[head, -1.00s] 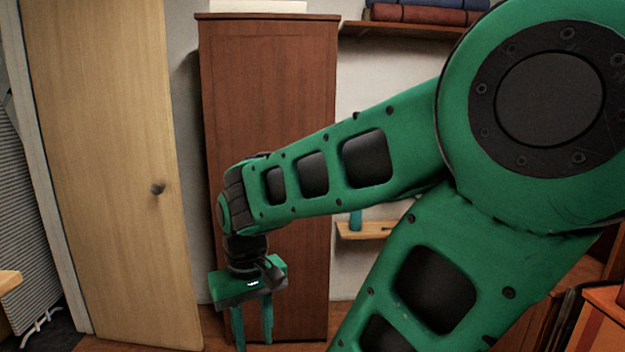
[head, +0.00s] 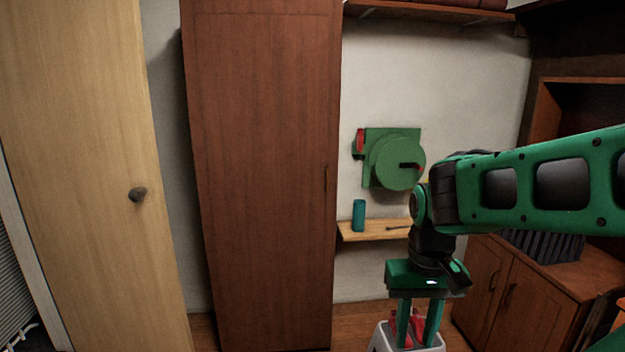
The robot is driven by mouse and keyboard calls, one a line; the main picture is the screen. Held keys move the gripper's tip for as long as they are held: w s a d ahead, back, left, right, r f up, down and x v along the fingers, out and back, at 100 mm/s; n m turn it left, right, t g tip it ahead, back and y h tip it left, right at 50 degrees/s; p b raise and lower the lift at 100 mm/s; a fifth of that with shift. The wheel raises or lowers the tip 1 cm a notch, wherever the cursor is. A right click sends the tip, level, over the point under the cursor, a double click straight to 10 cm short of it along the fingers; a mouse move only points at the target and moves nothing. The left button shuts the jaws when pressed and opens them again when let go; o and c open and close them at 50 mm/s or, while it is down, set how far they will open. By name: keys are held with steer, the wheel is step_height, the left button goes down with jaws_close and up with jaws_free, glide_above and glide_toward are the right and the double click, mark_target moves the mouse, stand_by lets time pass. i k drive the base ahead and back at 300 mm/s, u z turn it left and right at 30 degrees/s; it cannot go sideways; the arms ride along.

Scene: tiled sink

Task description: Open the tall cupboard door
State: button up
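The tall cupboard (head: 262,150) is dark reddish-brown wood and stands against the wall at centre left. Its door is shut. A slim vertical handle (head: 325,180) shows near the door's right edge. My gripper (head: 418,338) points down at the lower right of the cupboard, clear of it. Its two green fingers are apart, with nothing visibly held between them. The fingers overlap the view of a white container with red things behind or below them.
A pale wooden door (head: 80,170) with a dark knob stands at left. A small shelf (head: 372,234) holds a teal cylinder (head: 359,215), below a green wall-mounted device (head: 396,160). A low brown cabinet (head: 530,290) is at right. The white container (head: 380,343) stands at the bottom.

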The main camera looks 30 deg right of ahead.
mark_target(263, 77)
steer(key=z, duration=0.8)
steer(key=k, duration=1.25)
steer(key=z, duration=0.25)
steer(key=i, duration=0.4)
steer(key=u, duration=0.7)
steer(key=i, duration=1.1)
steer(key=z, duration=0.5)
steer(key=i, duration=0.65)
steer(key=z, duration=0.45)
